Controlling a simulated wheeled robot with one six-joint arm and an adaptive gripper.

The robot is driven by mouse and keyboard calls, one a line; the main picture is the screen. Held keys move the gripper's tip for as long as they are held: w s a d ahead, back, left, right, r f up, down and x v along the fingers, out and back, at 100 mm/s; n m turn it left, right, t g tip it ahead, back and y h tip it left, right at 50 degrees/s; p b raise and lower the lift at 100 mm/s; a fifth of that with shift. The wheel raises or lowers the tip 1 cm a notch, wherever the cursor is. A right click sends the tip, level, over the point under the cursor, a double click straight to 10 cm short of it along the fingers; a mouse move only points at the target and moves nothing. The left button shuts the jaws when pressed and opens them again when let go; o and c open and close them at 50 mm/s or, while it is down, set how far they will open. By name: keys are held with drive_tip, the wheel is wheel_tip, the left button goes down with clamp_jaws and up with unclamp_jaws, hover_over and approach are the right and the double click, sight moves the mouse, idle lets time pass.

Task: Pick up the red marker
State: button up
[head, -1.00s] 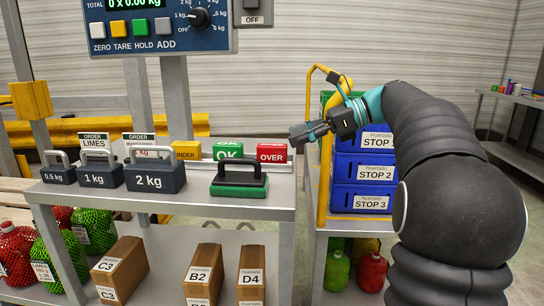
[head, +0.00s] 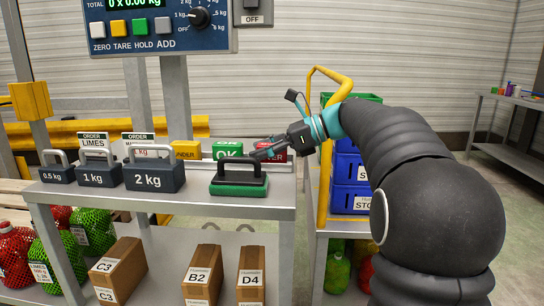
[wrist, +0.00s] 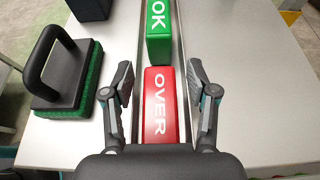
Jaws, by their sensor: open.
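The red marker is a red block lettered OVER in the wrist view (wrist: 153,119). It sits in a pale rail on the grey bench, against the end of the green OK block (wrist: 158,38). My gripper (wrist: 159,70) is open, with one finger to each side of the red marker and gaps left and right. In the head view the gripper (head: 259,151) partly covers the red marker (head: 280,155). How high the fingers are above the bench is hard to tell.
A black-handled block with a green base (head: 240,186) stands left of my gripper. Dark weights (head: 155,176) stand further left. A yellow DUNDER-like block (head: 186,151) shares the rail. A yellow-railed cart with blue bins (head: 350,172) is at right.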

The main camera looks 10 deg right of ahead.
clamp_jaws()
